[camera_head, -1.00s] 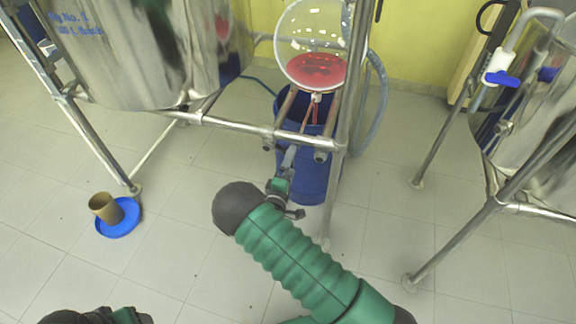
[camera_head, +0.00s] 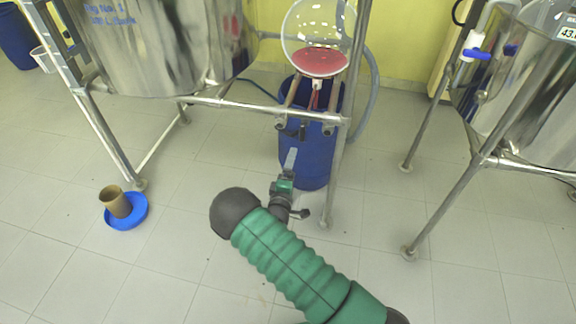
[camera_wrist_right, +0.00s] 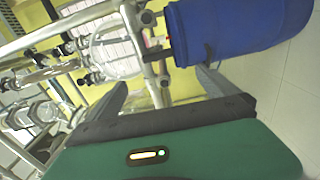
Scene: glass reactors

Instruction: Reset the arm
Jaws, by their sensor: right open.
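My right arm (camera_head: 290,264), in a green ribbed sleeve, reaches up from the lower right in the head view. Its gripper (camera_head: 291,160) points at the blue barrel (camera_head: 312,165) under the round glass flask. In the right wrist view the two fingers of my right gripper (camera_wrist_right: 158,88) are spread wide with nothing between them. The blue barrel (camera_wrist_right: 235,28) is just beyond the right finger in that view; whether they touch cannot be told. My left gripper is not in view.
A glass flask with red liquid (camera_head: 319,62) hangs above the barrel in a metal frame (camera_head: 262,108). A brown cup (camera_head: 115,202) stands on a blue lid (camera_head: 137,211) on the floor at left. Steel vessels stand left and right. The tiled floor in front is clear.

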